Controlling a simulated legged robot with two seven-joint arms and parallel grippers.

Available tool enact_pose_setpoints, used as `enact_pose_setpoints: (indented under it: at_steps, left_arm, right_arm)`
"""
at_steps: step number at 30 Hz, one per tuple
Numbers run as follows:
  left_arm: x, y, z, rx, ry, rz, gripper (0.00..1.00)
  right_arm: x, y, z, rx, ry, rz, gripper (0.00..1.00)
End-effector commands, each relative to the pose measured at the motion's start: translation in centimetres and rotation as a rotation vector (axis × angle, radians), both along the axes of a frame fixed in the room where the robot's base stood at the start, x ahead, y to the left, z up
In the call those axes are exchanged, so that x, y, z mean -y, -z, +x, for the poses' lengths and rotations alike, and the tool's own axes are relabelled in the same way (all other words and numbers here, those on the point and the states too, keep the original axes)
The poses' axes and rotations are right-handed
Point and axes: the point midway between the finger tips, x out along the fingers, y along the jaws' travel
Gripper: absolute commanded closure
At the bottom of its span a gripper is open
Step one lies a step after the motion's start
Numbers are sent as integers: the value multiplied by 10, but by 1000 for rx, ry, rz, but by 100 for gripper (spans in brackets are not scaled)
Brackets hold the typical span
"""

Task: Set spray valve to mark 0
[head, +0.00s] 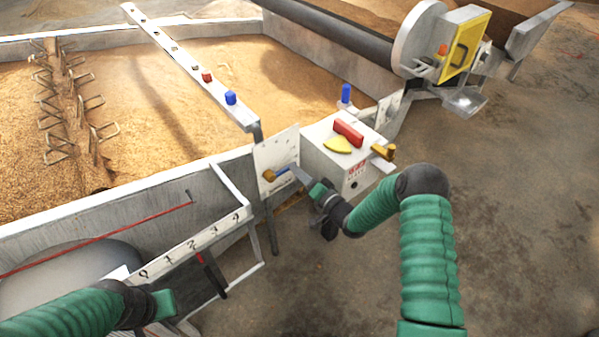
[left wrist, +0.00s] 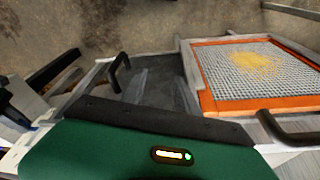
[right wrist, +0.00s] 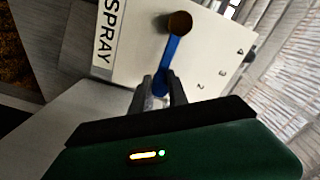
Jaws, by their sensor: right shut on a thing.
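The spray valve is a white plate (head: 272,152) with a brass pivot (head: 268,175) and a blue lever (head: 284,171). In the right wrist view the plate (right wrist: 135,50) reads SPRAY. Its blue lever (right wrist: 171,55) runs down from the brass pivot (right wrist: 179,23), and small black marks (right wrist: 222,72) lie to the lever's right, too small to read surely. My right gripper (head: 298,173) is shut on the lever's free end; its fingers (right wrist: 160,90) also show in the right wrist view. My left gripper (head: 160,303) is at the lower left, away from the valve, with its fingers hidden.
A white control box (head: 340,160) with a red handle and yellow sector stands just right of the valve. A numbered rail (head: 190,245) lies to its left. Grain fills the bed behind. An orange-framed sieve (left wrist: 250,104) shows in the left wrist view. Floor on the right is clear.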

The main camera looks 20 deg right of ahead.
Motion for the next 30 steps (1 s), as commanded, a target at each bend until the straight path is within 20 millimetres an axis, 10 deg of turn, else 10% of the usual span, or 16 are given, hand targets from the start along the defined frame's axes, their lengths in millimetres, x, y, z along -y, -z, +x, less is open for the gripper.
enact_pose_setpoints:
  at_steps: [5,6,14,30]
  left_arm:
    - [0,0,0,0,0,0,64]
    - [0,0,0,0,0,0,64]
    - [0,-4,0,0,0,0,64]
    - [0,-37,0,0,0,0,64]
  right_arm:
    - [0,-7,5,16,4,3,100]
    - [0,-7,5,16,4,3,75]
    - [5,-7,-3,12,6,-1,59]
    - [51,-3,-139,3,4,3,59]
